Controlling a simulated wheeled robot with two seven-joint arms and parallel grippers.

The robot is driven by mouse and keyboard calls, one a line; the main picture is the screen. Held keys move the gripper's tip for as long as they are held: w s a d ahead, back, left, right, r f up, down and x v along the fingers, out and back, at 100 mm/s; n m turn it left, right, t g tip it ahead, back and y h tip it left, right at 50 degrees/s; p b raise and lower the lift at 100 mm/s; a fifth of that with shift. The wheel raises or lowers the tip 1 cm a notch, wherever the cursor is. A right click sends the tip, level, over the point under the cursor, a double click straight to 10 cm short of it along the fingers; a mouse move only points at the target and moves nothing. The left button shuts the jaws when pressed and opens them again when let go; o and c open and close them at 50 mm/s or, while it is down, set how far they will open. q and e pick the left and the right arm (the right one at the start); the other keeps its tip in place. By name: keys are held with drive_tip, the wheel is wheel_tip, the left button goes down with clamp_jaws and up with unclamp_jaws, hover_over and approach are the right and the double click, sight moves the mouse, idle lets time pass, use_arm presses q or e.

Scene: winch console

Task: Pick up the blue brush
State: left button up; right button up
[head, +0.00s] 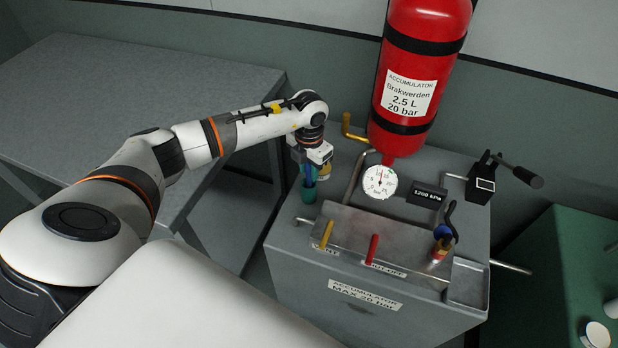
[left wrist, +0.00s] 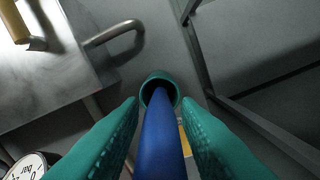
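The blue brush (left wrist: 160,135) shows in the left wrist view as a thick blue handle whose far end reaches into a round teal cup (left wrist: 158,80). My left gripper (left wrist: 160,105) has one teal finger on each side of the handle, with narrow gaps showing, so it looks open around it. In the head view my left gripper (head: 309,178) points down at the console's left back side, and only a sliver of blue (head: 308,171) shows between its fingers. The brush's other end is hidden. My right gripper is in neither view.
The grey console (head: 370,300) carries a gauge (head: 380,182), yellow (head: 327,235) and red levers (head: 372,248), and a blue-and-brass fitting (head: 442,240). A red accumulator (head: 420,70) rises behind. A bent pipe (left wrist: 120,35) is close to the gripper. A bare grey table (head: 140,85) stands left.

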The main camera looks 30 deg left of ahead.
use_arm(q)
clamp_jaws()
wheel_tip(320, 180, up, 10)
drive_tip(key=shift+r+b, duration=0.1)
drive_tip(key=shift+b, duration=0.7)
